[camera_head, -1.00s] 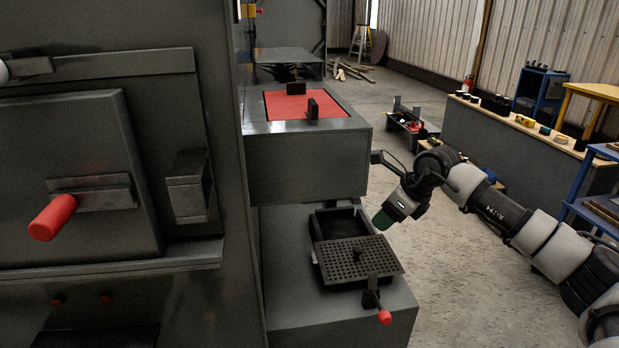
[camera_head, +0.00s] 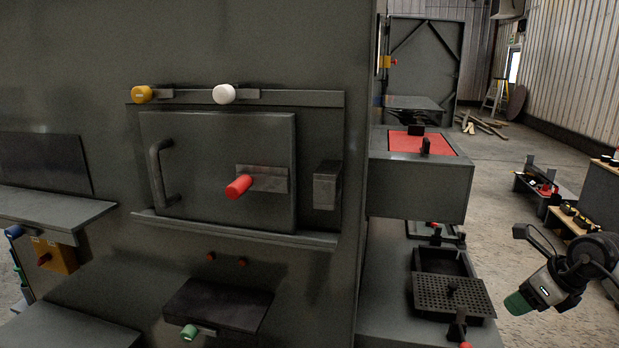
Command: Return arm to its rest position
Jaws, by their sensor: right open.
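My right arm comes in at the lower right edge, and its gripper (camera_head: 534,239) is open and empty in free air, right of the grey machine and beside the perforated tray. Its dark fingers point up and left, and the wrist housing has a green end. The gripper touches nothing that I can see. The rest of the right arm is cut off by the picture's edge. My left gripper and arm are not in view.
The grey enclosure door (camera_head: 215,140) has a red knob (camera_head: 238,187). A perforated tray (camera_head: 455,297) lies on the low ledge, below a shelf with a red mat (camera_head: 405,143). Clear concrete floor (camera_head: 490,190) lies right of the machine. A wooden-topped bench (camera_head: 570,222) stands at the right.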

